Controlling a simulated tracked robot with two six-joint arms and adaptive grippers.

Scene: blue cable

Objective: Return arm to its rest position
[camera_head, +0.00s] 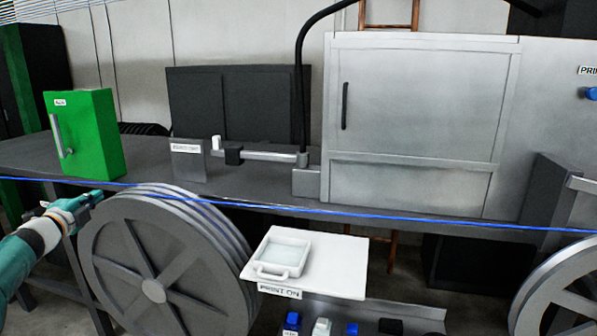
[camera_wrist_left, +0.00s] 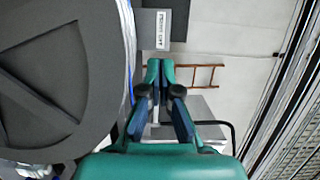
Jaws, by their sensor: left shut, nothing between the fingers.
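My left arm comes in from the left in the head view, and its gripper (camera_head: 88,200) is beside the upper left rim of a large grey spoked reel. The left wrist view shows the gripper (camera_wrist_left: 160,70) with its teal fingers closed together and nothing between them. The blue cable (camera_head: 380,215) runs across the head view, over the grey reel and along the front of the bench. In the left wrist view the cable (camera_wrist_left: 131,50) passes along the reel's edge, left of the fingers. My right gripper is not in view.
The large reel (camera_head: 153,290) stands close to my left gripper. A second reel (camera_head: 560,290) is at the right. A green box (camera_head: 95,135) and a grey cabinet (camera_head: 415,110) stand on the dark bench (camera_head: 50,155). A white tray (camera_head: 335,262) is in front.

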